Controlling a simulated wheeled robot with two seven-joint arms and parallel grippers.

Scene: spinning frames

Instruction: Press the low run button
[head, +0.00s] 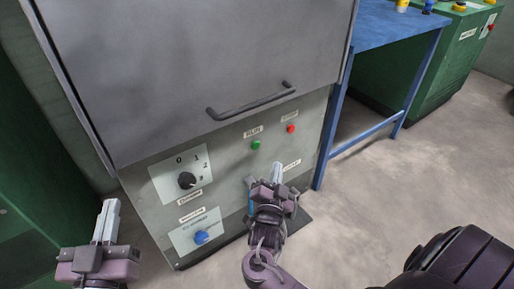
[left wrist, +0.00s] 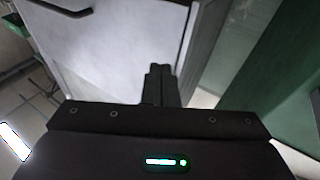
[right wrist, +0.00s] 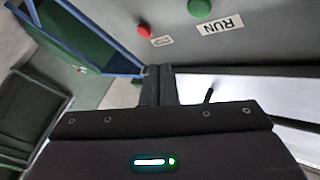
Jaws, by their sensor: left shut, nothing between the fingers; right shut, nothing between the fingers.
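The green run button (head: 256,144) is on the lower grey panel of the cabinet, under a label reading RUN. It also shows at the top of the right wrist view (right wrist: 199,8), next to its RUN label (right wrist: 221,26). My right gripper (head: 277,168) is shut and empty in front of the panel, below and slightly right of the green button in the head view. Its shut fingertips (right wrist: 158,70) show apart from the button in the right wrist view. My left gripper (head: 110,203) is shut and empty, low at the left, beside the cabinet.
A red button (head: 291,128) is right of the green one. A handle (head: 250,102) sticks out above. A black rotary knob (head: 187,180) and a blue knob (head: 201,237) are at left. A blue part (head: 249,191) is partly hidden behind my right gripper. A blue table (head: 390,24) stands right.

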